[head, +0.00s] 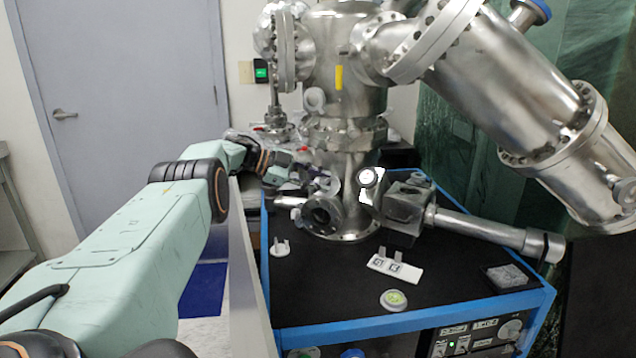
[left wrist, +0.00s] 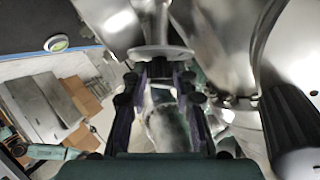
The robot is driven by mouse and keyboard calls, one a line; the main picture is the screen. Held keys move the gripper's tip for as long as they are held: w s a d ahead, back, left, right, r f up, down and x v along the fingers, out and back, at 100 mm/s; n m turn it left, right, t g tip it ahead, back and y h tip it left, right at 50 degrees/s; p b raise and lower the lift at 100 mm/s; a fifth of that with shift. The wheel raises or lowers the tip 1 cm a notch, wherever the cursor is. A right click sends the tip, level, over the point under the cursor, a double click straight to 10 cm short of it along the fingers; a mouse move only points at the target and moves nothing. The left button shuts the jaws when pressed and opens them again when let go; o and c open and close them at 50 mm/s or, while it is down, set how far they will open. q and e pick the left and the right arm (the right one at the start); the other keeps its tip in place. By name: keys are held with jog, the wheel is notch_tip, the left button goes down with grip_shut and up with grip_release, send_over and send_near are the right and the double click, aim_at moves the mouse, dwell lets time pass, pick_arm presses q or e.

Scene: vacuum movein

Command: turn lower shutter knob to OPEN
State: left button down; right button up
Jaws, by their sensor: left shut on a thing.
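A steel vacuum chamber (head: 345,130) stands on a black-topped bench with a blue edge. My left arm reaches in from the left, and its gripper (head: 318,180) is at the lower part of the chamber, just above an open round flange (head: 322,214). In the left wrist view, the left gripper (left wrist: 163,70) has its fingertips closed in at a pale round disc (left wrist: 160,52), which looks like the lower shutter knob. Any OPEN marking is too small or hidden. The chamber and fingers hide part of the knob. My right gripper does not show.
A horizontal steel rod arm (head: 480,228) sticks out to the right of the chamber. A white tag plate (head: 395,267), a round green level (head: 394,299) and a small clear box (head: 507,276) lie on the bench top. A grey door (head: 120,100) is behind left.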

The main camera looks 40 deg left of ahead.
pick_arm(q)
jog(key=shift+d+r, duration=0.1)
jog(key=shift+d, duration=0.05)
jog(key=c, duration=1.1)
grip_release()
jog(key=shift+o, duration=0.2)
jog(key=v, duration=1.2)
